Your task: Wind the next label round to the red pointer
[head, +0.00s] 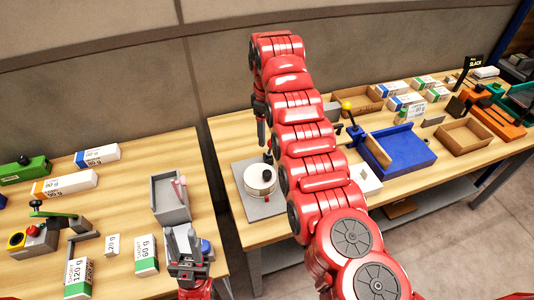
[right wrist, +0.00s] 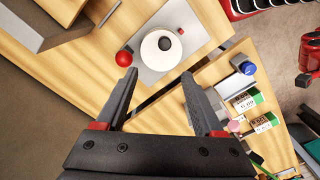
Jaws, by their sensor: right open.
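The label winder is a white round drum (head: 260,180) with a dark knob on top, on a grey plate (head: 262,208) at the left end of the right table. The drum also shows in the right wrist view (right wrist: 160,50), just beyond my right fingertips. A red ball (right wrist: 124,58) sits beside the plate there. My left gripper (head: 184,245) appears open over the left table's front right.
A grey tray (head: 170,198) and several paper reams, one orange and white (head: 64,184), stand on the left table. A blue tray (head: 405,155) and wooden trays (head: 465,136) are on the right table. A gap separates the tables. My right arm crosses the middle of the head view.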

